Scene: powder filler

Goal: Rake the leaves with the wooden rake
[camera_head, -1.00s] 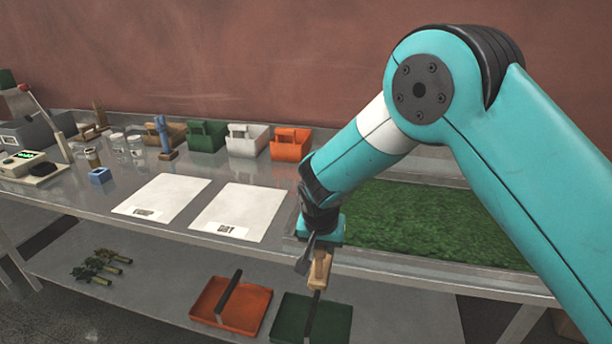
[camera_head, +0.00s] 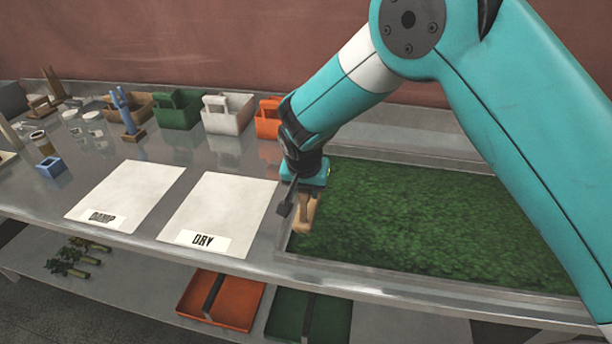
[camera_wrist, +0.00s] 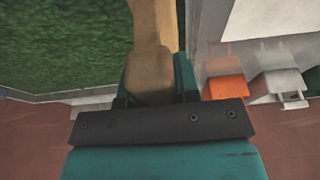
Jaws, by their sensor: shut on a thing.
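The leaves are a green bed filling a shallow metal-rimmed tray at the right of the bench (camera_head: 430,225); they also show at the upper left of the wrist view (camera_wrist: 60,45). My gripper (camera_head: 304,192) is at the tray's left end, shut on a light wooden piece, which I take for the wooden rake (camera_head: 305,215). In the wrist view the wooden handle (camera_wrist: 152,50) runs up from between the jaws (camera_wrist: 150,95). The rake's far end is out of the wrist view, and no teeth can be made out.
Left of the tray lie white sheets marked DAMP (camera_head: 125,195) and DRY (camera_head: 222,212). Green (camera_head: 178,112), white (camera_head: 228,112) and orange (camera_head: 268,118) bins stand behind. A blue tool on a stand (camera_head: 126,115) is farther left. Orange (camera_head: 240,295) and green (camera_head: 330,315) trays lie on the lower shelf.

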